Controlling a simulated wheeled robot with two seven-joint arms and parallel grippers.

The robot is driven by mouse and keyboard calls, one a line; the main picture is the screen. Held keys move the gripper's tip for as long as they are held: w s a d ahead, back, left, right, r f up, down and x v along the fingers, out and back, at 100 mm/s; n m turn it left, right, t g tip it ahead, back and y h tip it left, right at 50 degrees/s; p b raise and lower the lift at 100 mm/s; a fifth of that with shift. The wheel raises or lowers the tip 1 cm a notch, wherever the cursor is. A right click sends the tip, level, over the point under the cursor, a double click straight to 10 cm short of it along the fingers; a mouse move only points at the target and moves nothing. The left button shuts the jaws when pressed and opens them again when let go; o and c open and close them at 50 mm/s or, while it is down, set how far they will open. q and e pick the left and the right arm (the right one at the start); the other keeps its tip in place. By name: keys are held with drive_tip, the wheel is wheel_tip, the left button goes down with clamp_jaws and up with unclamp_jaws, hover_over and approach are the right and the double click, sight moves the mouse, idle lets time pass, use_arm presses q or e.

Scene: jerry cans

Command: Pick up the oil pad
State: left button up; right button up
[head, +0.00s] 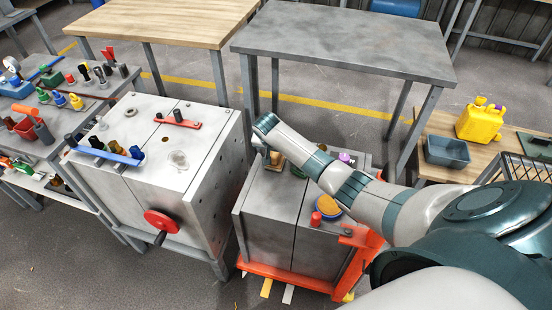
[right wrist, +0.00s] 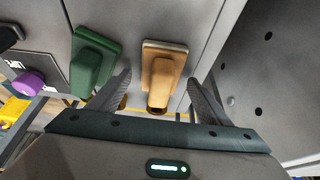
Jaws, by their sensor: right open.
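A tan block-shaped pad with a raised grip (right wrist: 162,75) lies on the grey cabinet top (right wrist: 195,25), between the two fingers of my right gripper (right wrist: 168,80) in the right wrist view. I take it as the oil pad, though no label shows. In the head view the tan pad (head: 277,159) is partly hidden beside my right wrist. My right gripper is open and empty, its fingers on either side of the pad with gaps. A similar green pad (right wrist: 92,62) lies just left of it. My left gripper is not in view.
A purple-topped item (right wrist: 37,86) lies farther left. The cabinet top also holds a red canister (head: 316,219) and an orange-topped round item (head: 328,205). A taller metal cabinet (head: 205,150) stands close on the left. A yellow jerry can (head: 480,122) and grey bin (head: 446,152) stand right.

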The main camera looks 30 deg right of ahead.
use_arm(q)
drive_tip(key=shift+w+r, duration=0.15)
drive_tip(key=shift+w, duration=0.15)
use_arm(e)
drive_tip(key=c, duration=1.2)
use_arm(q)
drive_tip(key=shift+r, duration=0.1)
use_arm(e)
drive_tip(key=shift+r, duration=0.1)
